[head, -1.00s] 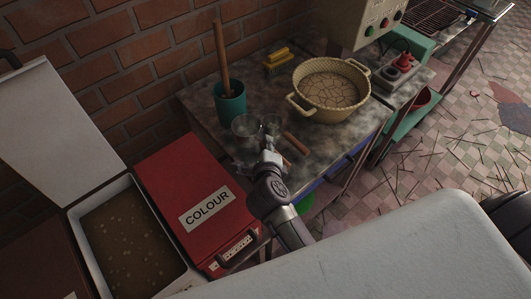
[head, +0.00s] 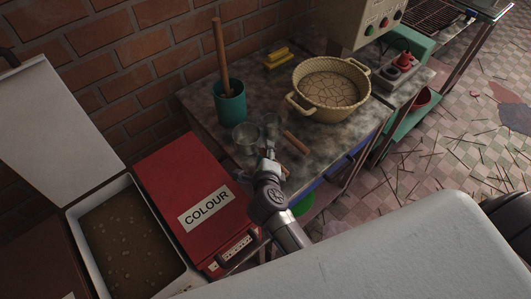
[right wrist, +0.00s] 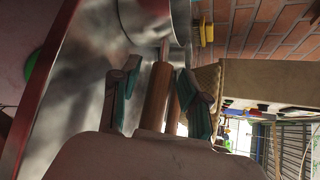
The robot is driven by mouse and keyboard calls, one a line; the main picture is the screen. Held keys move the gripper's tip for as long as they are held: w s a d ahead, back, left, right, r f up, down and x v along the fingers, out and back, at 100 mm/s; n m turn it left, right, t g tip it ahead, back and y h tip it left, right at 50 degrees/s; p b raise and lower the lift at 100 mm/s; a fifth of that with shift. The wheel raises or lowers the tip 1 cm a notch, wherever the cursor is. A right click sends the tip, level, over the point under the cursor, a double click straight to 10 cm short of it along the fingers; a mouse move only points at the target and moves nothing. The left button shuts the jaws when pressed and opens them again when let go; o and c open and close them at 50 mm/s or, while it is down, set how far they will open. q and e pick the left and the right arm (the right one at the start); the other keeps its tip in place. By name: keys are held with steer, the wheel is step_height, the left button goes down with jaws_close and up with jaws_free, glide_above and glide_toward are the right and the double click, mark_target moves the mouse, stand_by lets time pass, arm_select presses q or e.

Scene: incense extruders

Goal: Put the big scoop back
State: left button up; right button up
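Two metal scoops with cup-like bowls lie on the worktable in the head view. The left bowl (head: 246,136) looks larger, so it may be the big scoop; the right bowl (head: 271,124) is beside it. A wooden handle (head: 296,143) shows right of them. My right gripper (head: 268,157) is low over the table, just in front of the bowls. In the right wrist view its fingers (right wrist: 160,85) stand apart on either side of wooden handles (right wrist: 157,97), with a gap at the left finger. A metal bowl (right wrist: 150,22) lies beyond. My left gripper is out of view.
A teal cup (head: 231,104) with a wooden stick stands behind the scoops. A cream basket (head: 328,90) is to the right, yellow blocks (head: 278,57) at the back. A red COLOUR box (head: 180,190) and an open white bin (head: 68,211) are on the left.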

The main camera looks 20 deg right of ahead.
steer(key=v, duration=1.2)
steer(key=shift+b, duration=0.4)
steer(key=shift+r, duration=0.1)
stand_by(0.8)
